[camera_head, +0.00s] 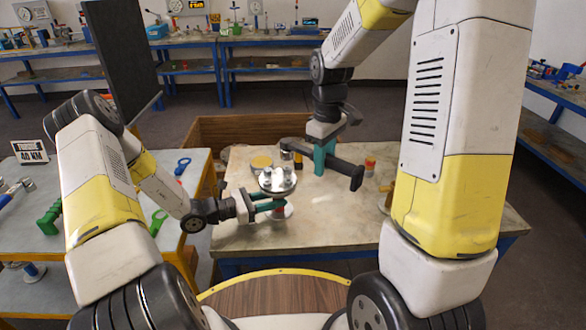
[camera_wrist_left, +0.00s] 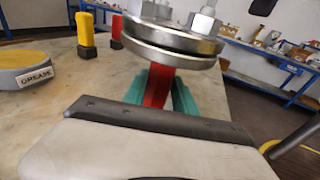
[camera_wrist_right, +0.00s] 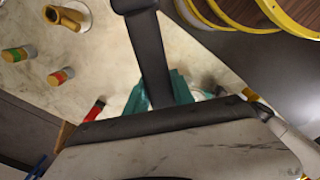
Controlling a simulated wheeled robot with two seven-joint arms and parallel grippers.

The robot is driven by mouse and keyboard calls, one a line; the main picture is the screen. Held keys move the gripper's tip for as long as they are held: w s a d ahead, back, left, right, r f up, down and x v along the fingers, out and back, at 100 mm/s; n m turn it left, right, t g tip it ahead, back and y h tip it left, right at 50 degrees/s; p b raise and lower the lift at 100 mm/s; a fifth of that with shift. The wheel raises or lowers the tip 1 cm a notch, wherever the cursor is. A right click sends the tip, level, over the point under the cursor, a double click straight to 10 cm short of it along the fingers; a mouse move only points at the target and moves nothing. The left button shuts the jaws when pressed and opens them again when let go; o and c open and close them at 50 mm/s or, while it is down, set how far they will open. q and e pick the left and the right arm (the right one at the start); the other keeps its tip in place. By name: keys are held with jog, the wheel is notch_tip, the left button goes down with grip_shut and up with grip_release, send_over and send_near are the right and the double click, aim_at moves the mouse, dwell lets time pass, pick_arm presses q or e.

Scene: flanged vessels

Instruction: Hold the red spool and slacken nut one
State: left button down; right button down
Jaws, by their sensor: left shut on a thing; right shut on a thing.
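The red spool has a round steel flange (camera_head: 277,187) on top with several bolts and nuts. My left gripper (camera_head: 270,203) is shut around the spool just under that flange. In the left wrist view the spool's red neck (camera_wrist_left: 158,86) sits between the teal fingers, below the flange (camera_wrist_left: 165,50) with two nuts (camera_wrist_left: 204,20) in sight. My right gripper (camera_head: 323,155) is shut on a dark wrench (camera_head: 345,168), whose jaw end points left, behind the flange. The wrench handle also shows in the right wrist view (camera_wrist_right: 149,48). I cannot tell which nut is number one.
A grease tin (camera_wrist_left: 24,68) and a yellow-and-black item (camera_wrist_left: 86,36) stand on the table behind the spool. A side table (camera_head: 185,215) with tools is at left. The table front is mostly clear.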

pick_arm(q)
jog(key=c, duration=0.9)
grip_release()
